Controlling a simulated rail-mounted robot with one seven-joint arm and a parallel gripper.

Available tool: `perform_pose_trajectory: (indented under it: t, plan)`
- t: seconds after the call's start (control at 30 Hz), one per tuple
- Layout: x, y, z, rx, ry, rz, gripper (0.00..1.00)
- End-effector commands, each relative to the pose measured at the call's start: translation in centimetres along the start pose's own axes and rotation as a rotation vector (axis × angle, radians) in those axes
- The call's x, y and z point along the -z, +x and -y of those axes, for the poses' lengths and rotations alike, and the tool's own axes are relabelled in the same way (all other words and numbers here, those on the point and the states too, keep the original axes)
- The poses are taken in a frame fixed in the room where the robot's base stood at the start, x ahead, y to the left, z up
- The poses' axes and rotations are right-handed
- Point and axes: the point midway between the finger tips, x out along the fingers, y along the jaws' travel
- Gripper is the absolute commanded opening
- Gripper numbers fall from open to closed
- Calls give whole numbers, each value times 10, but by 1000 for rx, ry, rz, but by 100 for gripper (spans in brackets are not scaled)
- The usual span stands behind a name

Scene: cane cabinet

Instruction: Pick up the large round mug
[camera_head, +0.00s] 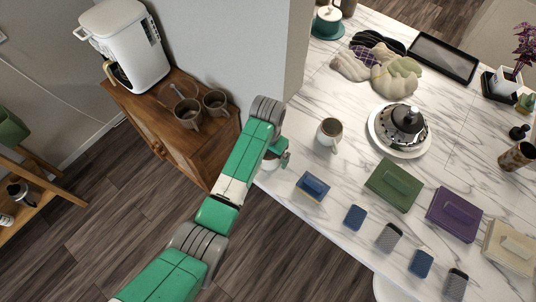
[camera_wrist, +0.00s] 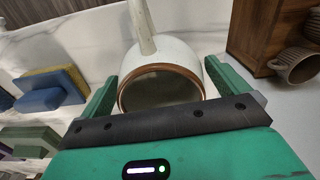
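A round white mug with a brown rim (camera_wrist: 160,62) sits between the two green fingers of my gripper (camera_wrist: 162,75) in the wrist view, its opening facing the camera. A pale upright piece, perhaps its handle, rises behind it. The fingers are spread wide, one on each side; whether they touch the mug is unclear. In the head view my gripper (camera_head: 279,154) is at the left edge of the marble counter, and the mug (camera_head: 269,163) is mostly hidden under it. Another white mug (camera_head: 329,133) stands on the counter to the right.
A wooden cabinet (camera_head: 170,130) with brown cups (camera_head: 188,112) and a white coffee machine (camera_head: 125,45) stands left. A grey wall block (camera_head: 250,50) rises behind my gripper.

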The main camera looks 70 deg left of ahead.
Motion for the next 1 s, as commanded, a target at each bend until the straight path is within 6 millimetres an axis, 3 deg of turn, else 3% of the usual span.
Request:
perform_pose_trajectory:
  t: [0.03, 0.2, 0.27, 0.57, 0.83, 1.0]
  plan:
    - [0, 0, 0, 0, 0, 0, 90]
    - [0, 0, 0, 0, 0, 0, 57]
    - [0, -1, 0, 0, 0, -1, 48]
    - [1, -5, 0, 1, 1, -2, 48]
    - [2, -40, 0, 1, 0, -5, 48]
    - [-34, -40, -20, -1, 1, -1, 48]
